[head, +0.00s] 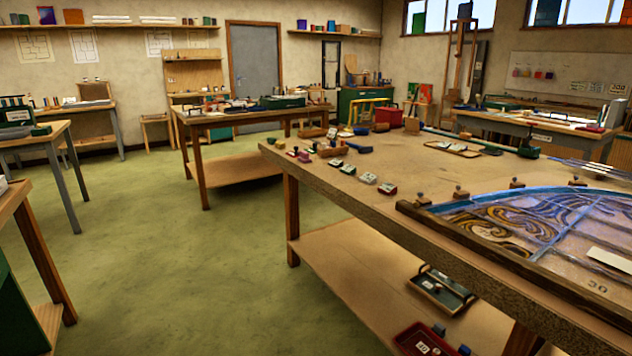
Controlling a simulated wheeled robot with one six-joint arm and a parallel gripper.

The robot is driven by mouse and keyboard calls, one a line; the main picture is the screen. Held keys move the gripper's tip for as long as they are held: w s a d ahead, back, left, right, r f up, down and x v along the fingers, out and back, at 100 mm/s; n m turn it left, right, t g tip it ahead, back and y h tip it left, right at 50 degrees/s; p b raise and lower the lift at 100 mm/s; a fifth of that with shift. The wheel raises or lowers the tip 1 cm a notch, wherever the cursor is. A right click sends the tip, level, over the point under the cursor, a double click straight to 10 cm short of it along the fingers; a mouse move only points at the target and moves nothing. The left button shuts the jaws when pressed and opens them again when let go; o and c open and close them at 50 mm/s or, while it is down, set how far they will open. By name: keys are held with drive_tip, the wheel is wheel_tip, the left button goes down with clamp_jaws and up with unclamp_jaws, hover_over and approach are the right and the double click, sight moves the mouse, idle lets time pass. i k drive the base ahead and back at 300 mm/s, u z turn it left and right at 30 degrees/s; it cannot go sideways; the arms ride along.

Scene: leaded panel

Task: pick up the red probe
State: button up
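I cannot make out a red probe for certain in the head view. Small blocks and tools lie along the left part of the large wooden workbench (345,222), too small to identify surely. Among them is a small red block with a pale top (387,189) near the front edge and a magenta piece (304,157) farther left. Several thin rods (590,168) lie at the right edge of the bench, their colours unclear. My gripper is not in view.
A leaded panel (535,222) in a wooden frame covers the bench's right side. A red bin (388,116) stands at its far end. A lower shelf holds a red tray (420,341). Another table (250,118) stands behind. The green floor (165,270) on the left is clear.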

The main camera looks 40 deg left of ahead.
sight(388, 188)
drive_tip(key=u, duration=1.45)
